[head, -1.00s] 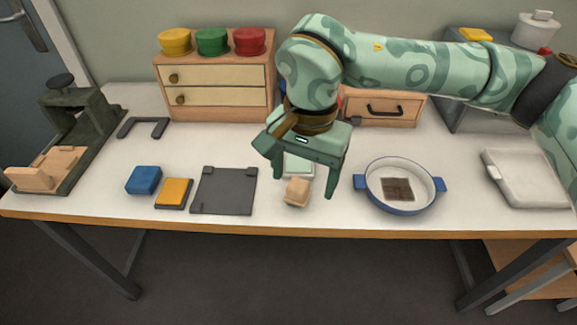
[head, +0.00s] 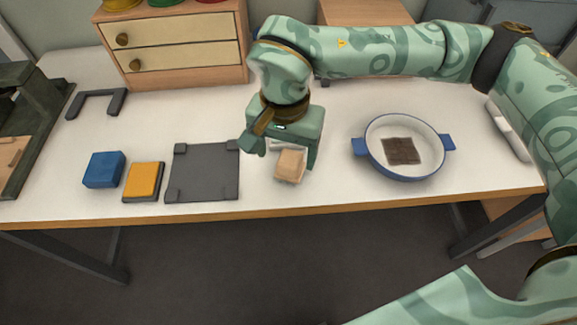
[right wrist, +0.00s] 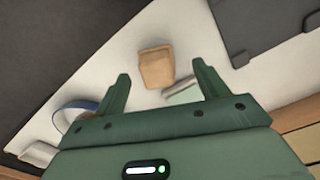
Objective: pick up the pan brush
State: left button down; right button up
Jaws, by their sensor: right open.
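A small light wooden block (head: 290,165), which looks like the pan brush, stands on the white table near its front edge. My right gripper (head: 281,156) is above and around it, pointing down, with its fingers apart and partly hiding it. In the right wrist view the block (right wrist: 157,67) shows just beyond and between the two open fingertips (right wrist: 161,73), with clear space on both sides. I cannot see any contact. Its bristles cannot be made out. My left gripper is not in view.
A pale green piece (right wrist: 183,93) lies close beside the block. A blue-rimmed pan (head: 376,160) with a brown patch inside stands to the right. A dark grey plate (head: 205,175), a yellow pad (head: 144,180) and a blue block (head: 104,169) lie to the left.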

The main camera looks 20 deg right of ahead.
aim_at(290, 158)
jog(key=f+b, duration=0.1)
jog(key=f, duration=0.2)
jog(key=d+f+b, duration=0.1)
jog(key=f, duration=0.1)
jog(key=shift+w+f+b, duration=0.25)
jog(key=shift+b, duration=0.05)
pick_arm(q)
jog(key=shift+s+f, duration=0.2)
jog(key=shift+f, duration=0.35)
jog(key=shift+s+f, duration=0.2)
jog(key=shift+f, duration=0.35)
pick_arm(e)
jog(key=shift+s+r, duration=0.1)
jog(key=shift+r, duration=0.05)
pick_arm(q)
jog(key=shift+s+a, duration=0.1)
pick_arm(e)
jog(key=c, duration=1.2)
